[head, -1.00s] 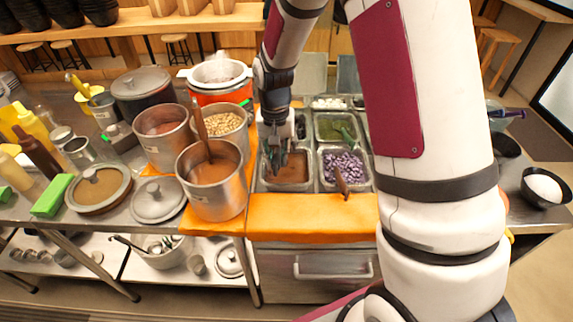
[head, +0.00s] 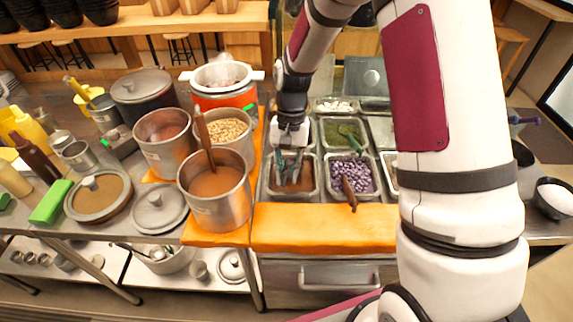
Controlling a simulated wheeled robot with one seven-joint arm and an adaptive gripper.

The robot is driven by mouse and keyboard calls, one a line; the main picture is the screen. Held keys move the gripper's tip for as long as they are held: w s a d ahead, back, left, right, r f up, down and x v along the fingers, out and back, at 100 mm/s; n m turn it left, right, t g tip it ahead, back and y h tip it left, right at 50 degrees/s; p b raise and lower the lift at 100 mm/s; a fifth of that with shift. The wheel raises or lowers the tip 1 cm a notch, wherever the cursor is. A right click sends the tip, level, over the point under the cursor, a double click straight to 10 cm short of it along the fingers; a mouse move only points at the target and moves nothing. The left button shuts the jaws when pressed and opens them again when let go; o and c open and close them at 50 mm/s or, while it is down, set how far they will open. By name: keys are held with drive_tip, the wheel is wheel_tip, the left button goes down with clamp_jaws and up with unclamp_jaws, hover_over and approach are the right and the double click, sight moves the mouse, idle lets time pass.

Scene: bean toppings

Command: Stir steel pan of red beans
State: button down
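The steel pan with brown, bean-like contents (head: 306,184) is set in the counter at the front left of the pan group. My gripper (head: 288,178) points down over this pan, its fingertips at or just above the contents; contact cannot be told. The fingers and wrist hide part of the pan. Whether the fingers are apart or closed on a utensil is too small to tell. A steel pan of purple beans (head: 359,177) sits just right of it, with a brown wooden handle (head: 349,191) leaning over its front edge.
A tall steel pot of brown liquid (head: 225,212) with a wooden handle (head: 204,139) stands close on the left. A pot of pale beans (head: 226,131) stands behind it. A green pan (head: 335,126) lies behind the purple beans. The orange front ledge (head: 325,228) is clear.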

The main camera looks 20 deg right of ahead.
wheel_tip(320, 180, down, 4)
drive_tip(key=shift+f+b, duration=0.1)
drive_tip(key=shift+b, duration=0.5)
drive_tip(key=shift+s+a+f+t+p, duration=0.2)
drive_tip(key=shift+s+f+t+p, duration=0.1)
drive_tip(key=shift+s+f+p, duration=0.25)
drive_tip(key=shift+f+t+h, duration=0.4)
drive_tip(key=shift+f+t, duration=0.1)
drive_tip(key=shift+f, duration=0.2)
